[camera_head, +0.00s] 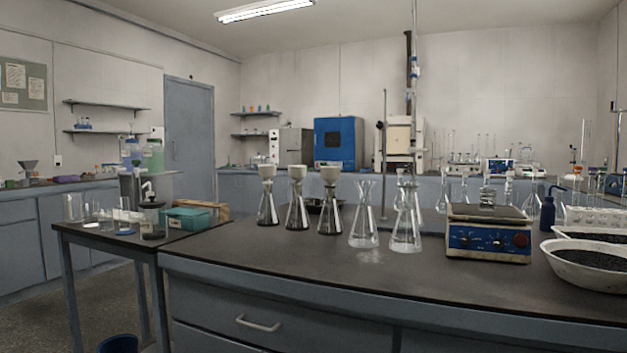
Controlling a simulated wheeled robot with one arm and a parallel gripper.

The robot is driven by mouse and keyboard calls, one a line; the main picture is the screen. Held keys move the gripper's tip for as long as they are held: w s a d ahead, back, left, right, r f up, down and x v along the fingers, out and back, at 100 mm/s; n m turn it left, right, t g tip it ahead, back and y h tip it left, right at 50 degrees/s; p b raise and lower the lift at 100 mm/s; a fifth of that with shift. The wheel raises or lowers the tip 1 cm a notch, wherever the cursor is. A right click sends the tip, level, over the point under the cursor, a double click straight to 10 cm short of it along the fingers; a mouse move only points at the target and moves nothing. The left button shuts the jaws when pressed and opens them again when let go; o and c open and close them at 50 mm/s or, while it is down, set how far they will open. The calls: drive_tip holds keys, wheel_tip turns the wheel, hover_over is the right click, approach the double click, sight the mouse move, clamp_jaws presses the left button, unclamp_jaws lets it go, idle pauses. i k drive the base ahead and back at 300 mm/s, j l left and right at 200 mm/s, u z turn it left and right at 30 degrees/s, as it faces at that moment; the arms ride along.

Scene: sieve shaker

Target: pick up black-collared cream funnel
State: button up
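Three cream funnels stand in a row on the dark bench, each seated in the neck of a conical glass flask: a left funnel (267,170), a middle funnel (297,172) and a right funnel (330,174). The flasks below, left (267,210), middle (297,213) and right (330,217), have dark contents at the bottom. The collars where funnel meets flask are too small to tell apart, so I cannot tell which funnel is black-collared. All three look upright. My gripper is not in view.
A blue-fronted hotplate (489,240) and a white bowl of dark grains (590,272) are farther right. A teal box (187,219) sits on the left table. The bench's front left is clear.

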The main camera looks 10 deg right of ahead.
sight(330, 174)
drive_tip(key=i+j, duration=1)
drive_tip(key=j, duration=0.2)
drive_tip(key=l+z, duration=0.05)
